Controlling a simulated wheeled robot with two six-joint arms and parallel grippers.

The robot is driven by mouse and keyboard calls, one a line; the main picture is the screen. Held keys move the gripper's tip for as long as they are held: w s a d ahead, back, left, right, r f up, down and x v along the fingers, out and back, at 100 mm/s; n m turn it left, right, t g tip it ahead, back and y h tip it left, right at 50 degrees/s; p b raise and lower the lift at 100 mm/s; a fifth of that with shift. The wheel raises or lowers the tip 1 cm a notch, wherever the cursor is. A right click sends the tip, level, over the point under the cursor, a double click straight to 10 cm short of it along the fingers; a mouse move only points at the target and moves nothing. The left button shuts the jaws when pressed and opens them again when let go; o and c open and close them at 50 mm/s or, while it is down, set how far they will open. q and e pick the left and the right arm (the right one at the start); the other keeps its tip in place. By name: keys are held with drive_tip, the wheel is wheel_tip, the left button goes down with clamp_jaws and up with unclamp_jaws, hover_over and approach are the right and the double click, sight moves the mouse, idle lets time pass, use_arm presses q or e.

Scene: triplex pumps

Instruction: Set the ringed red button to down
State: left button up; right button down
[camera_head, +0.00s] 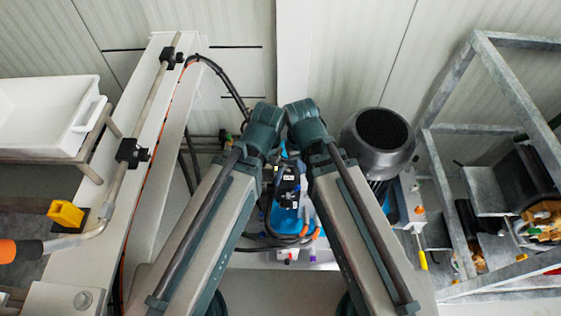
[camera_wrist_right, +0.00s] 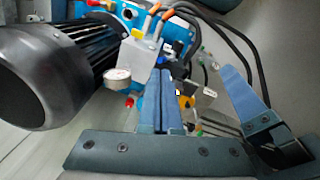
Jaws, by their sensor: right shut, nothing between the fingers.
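My right gripper (camera_wrist_right: 162,74) shows in the right wrist view as two blue fingers side by side, shut and empty. Its tips lie beside a white round gauge on the blue pump block (camera_wrist_right: 177,32). A small red knob or button (camera_wrist_right: 130,102) shows left of the fingers, below the gauge; I cannot make out a ring around it. My left gripper cannot be made out.
A black motor (camera_head: 378,143) stands right of the pump and fills the left of the wrist view (camera_wrist_right: 45,80). Dark hoses (camera_wrist_right: 232,35) run past the pump. A metal frame (camera_head: 505,75) stands at right, a white bin (camera_head: 45,105) at left.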

drive_tip(key=w+a+f+m+t+b, duration=0.1)
drive_tip(key=w+a+f+b, duration=0.1)
drive_tip(key=w+f+b, duration=0.3)
drive_tip(key=w+a+f+m+t+y+b, duration=0.1)
drive_tip(key=w+f+b, duration=0.4)
drive_tip(key=w, duration=0.5)
drive_tip(key=a+m+t, duration=0.1)
drive_tip(key=a, duration=0.1)
drive_tip(key=shift+w+a+f+b, duration=0.2)
drive_tip(key=shift+a+b, duration=0.15)
drive_tip(key=shift+f, duration=0.15)
drive_tip(key=b+x, duration=1.2)
drive_tip(key=shift+s+f+b, duration=0.25)
drive_tip(key=shift+f+b, duration=0.05)
drive_tip(key=shift+f, duration=0.1)
drive_tip(key=shift+f+b, duration=0.5)
